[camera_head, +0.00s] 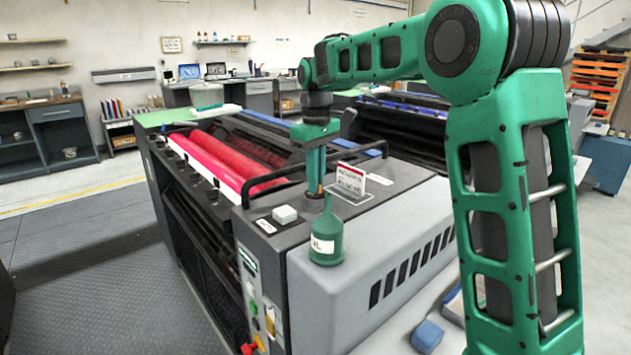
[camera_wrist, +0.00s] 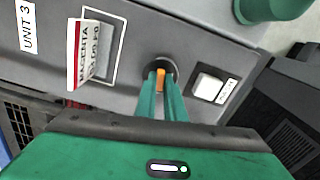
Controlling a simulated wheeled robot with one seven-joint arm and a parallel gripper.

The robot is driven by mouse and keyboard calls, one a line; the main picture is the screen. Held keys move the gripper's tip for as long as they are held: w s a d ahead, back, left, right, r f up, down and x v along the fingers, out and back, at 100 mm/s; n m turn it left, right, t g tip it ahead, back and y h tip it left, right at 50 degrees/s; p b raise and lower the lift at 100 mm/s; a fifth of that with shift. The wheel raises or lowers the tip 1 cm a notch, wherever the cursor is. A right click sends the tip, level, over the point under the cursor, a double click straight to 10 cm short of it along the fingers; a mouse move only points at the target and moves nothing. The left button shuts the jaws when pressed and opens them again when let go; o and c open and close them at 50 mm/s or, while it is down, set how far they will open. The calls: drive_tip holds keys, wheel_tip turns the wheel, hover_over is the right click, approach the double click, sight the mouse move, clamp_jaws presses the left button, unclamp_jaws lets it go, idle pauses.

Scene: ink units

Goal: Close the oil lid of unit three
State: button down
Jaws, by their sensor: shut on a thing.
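Unit three's grey top panel (camera_wrist: 120,62) carries a "UNIT 3" label in the wrist view. A dark round fitting (camera_wrist: 150,60) is set in the panel. My gripper (camera_wrist: 161,78), also in the head view (camera_head: 315,186), points down at this fitting. Its green fingers are shut on a small orange piece (camera_wrist: 160,80), which appears to be the oil lid. The fingers hide most of it, so I cannot tell whether it is fully seated. A green oil can (camera_head: 326,244) stands on the grey cover near the fitting; its base shows in the wrist view (camera_wrist: 270,8).
A red and white magenta sign (camera_head: 350,179) stands beside my gripper. A white button (camera_head: 284,214) with a label sits on the other side. Black rails (camera_head: 262,182) and red rollers (camera_head: 215,158) lie behind. A blue block (camera_head: 427,336) is low at right.

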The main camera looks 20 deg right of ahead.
drive_tip(key=shift+a+r+m, duration=0.1)
drive_tip(key=shift+a+m, duration=0.2)
drive_tip(key=shift+m, duration=0.7)
drive_tip(key=c, duration=1.8)
unclamp_jaws()
drive_tip(key=shift+c, duration=0.2)
wheel_tip(320, 180, up, 10)
drive_tip(key=shift+r, duration=0.25)
